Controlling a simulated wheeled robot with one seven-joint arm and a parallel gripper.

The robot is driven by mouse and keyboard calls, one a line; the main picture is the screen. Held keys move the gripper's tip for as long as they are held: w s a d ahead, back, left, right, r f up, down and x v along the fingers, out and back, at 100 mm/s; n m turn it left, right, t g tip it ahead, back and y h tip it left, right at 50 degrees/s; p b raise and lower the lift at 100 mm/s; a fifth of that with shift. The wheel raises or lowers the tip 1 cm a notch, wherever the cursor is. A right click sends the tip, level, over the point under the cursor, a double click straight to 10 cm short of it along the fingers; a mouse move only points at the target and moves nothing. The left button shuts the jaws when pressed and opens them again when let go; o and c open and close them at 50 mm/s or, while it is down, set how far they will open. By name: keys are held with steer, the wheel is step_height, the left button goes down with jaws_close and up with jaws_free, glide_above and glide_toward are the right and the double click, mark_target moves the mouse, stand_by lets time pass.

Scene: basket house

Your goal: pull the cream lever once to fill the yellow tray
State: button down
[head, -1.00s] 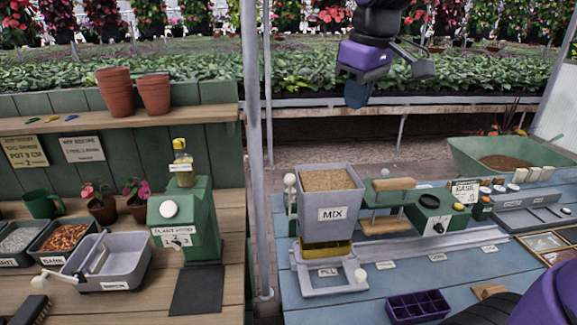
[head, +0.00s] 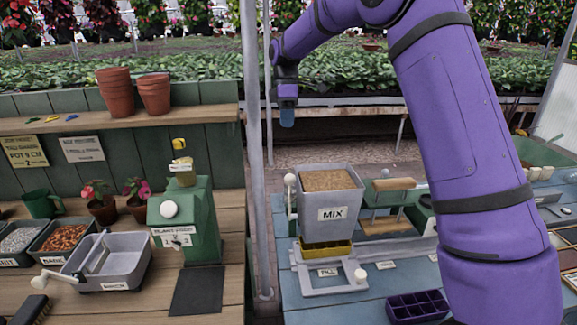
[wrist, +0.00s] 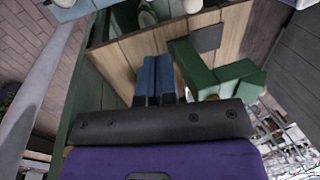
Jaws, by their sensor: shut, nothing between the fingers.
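The grey MIX hopper (head: 317,212), full of brown mix, stands on the blue bench. A lever with a round cream knob (head: 290,180) is on the hopper's left side. The yellow tray (head: 325,251) sits under the hopper in a pale frame. The frame has its own cream knob (head: 360,276) at the front right. I cannot see inside the tray. My gripper (head: 287,118) hangs above and behind the lever knob, apart from it, fingers pointing down. In the wrist view its blue fingers (wrist: 154,82) are together and empty.
A grey post (head: 254,150) stands just left of the hopper. The green feeder (head: 188,220) is on the wooden bench at left. A purple seed tray (head: 418,305) lies at the front. My arm covers much of the right bench.

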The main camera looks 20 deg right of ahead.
steer(key=shift+w+a+f, duration=0.1)
steer(key=shift+w+f, duration=0.2)
steer(key=shift+f, duration=0.1)
steer(key=s+a+f, duration=0.1)
steer(key=s+f, duration=0.5)
steer(key=f, duration=0.4)
steer(key=shift+f, duration=0.4)
steer(key=shift+a, duration=0.15)
